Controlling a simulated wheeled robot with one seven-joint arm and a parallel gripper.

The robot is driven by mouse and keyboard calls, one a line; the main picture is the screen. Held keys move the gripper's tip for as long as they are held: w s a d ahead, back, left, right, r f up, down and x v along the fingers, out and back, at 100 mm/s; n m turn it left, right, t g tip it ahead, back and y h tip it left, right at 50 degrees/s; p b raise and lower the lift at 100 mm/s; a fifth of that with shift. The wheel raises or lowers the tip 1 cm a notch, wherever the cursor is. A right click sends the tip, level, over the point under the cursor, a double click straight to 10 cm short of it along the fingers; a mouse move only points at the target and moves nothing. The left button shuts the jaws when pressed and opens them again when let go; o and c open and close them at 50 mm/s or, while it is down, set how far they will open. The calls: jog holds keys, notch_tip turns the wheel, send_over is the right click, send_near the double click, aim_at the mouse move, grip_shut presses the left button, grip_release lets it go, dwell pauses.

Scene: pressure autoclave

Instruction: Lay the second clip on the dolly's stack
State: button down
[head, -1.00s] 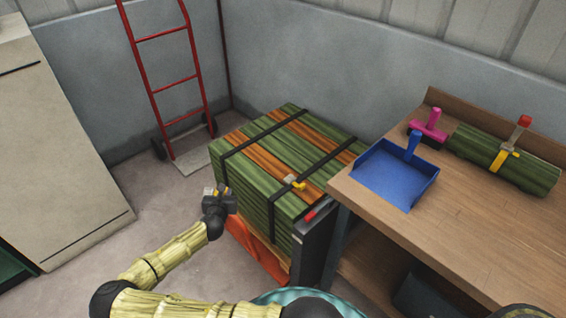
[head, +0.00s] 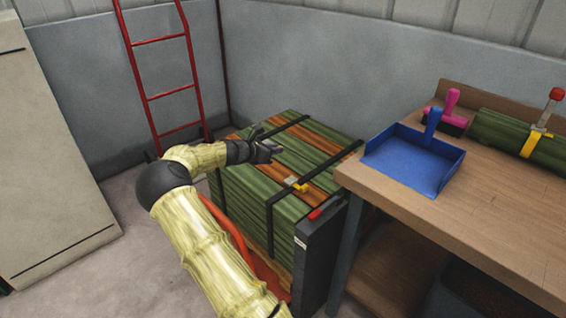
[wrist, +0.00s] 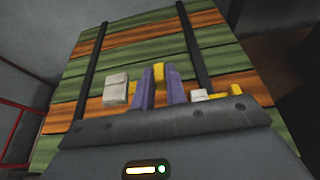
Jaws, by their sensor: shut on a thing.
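My gripper (head: 270,149) is over the top of the stack of green and orange boards (head: 285,217), toward its left rear part. In the wrist view, its purple fingers (wrist: 159,90) are shut on a clip (wrist: 116,90) with a pale grey block and a yellow part. The yellow part shows between and beside the fingers. The boards lie beyond it; I cannot tell whether the clip touches them. Another clip (head: 296,184), grey and yellow, rests on the stack by a black strap and also shows in the wrist view (wrist: 211,95). The orange dolly base (head: 268,277) is partly hidden by my arm.
A wooden bench (head: 475,205) stands close at the right with a blue dustpan (head: 410,165), a pink-handled brush (head: 451,108) and a green bundle (head: 505,138). A dark post (head: 318,260) stands at the stack's front right. A red hand truck (head: 165,95) leans behind.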

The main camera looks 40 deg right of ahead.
jog(key=shift+s+d+r, duration=0.1)
jog(key=shift+d+r, duration=0.1)
jog(key=shift+r, duration=0.05)
jog(key=b, duration=0.2)
send_over(276, 178)
jog(key=shift+f, duration=2.55)
jog(key=shift+f+b, duration=1.2)
jog(key=shift+f, duration=1.3)
jog(key=shift+f, duration=0.2)
jog(key=c, duration=1.4)
grip_release()
